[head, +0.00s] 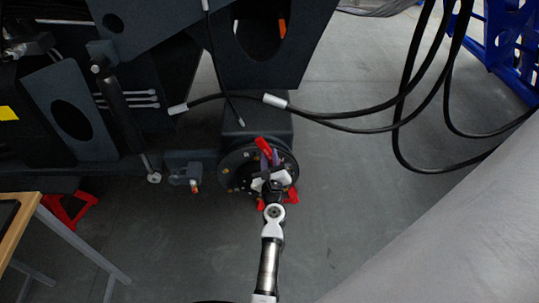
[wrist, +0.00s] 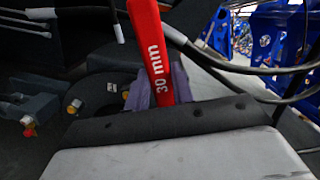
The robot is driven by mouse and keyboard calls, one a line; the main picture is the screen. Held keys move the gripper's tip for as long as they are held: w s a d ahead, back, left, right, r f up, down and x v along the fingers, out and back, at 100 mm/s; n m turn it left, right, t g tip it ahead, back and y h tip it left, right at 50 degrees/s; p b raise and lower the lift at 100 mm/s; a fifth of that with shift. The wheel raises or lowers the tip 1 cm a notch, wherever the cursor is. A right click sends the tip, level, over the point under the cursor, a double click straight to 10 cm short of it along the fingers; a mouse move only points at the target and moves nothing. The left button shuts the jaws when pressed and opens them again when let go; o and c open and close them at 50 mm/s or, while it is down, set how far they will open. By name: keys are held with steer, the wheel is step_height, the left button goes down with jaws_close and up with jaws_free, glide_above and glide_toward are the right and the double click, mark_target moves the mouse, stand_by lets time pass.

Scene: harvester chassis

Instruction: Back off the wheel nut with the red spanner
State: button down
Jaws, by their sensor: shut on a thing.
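The red spanner (wrist: 152,48) is marked "30 mm" and points up and away in the wrist view. My gripper (wrist: 160,88) is shut on it, with purple-grey fingers on either side of its handle. In the head view the spanner (head: 264,146) shows as a short red bar above my gripper (head: 268,164), in front of the dark round wheel hub (head: 229,174). Brass-coloured nuts show around the hub's face. I cannot tell which is the wheel nut or whether the spanner sits on one; my gripper and the spanner hide part of the hub.
Black hoses (head: 345,118) with silver ends hang from the chassis (head: 190,60) and loop to the right. A wooden-topped table (head: 18,225) is at the lower left, and a blue rack (head: 500,40) at the upper right.

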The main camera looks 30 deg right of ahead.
steer(key=v, duration=0.8)
steer(key=shift+a+r, duration=0.2)
steer(key=shift+r, duration=0.2)
stand_by(1.0)
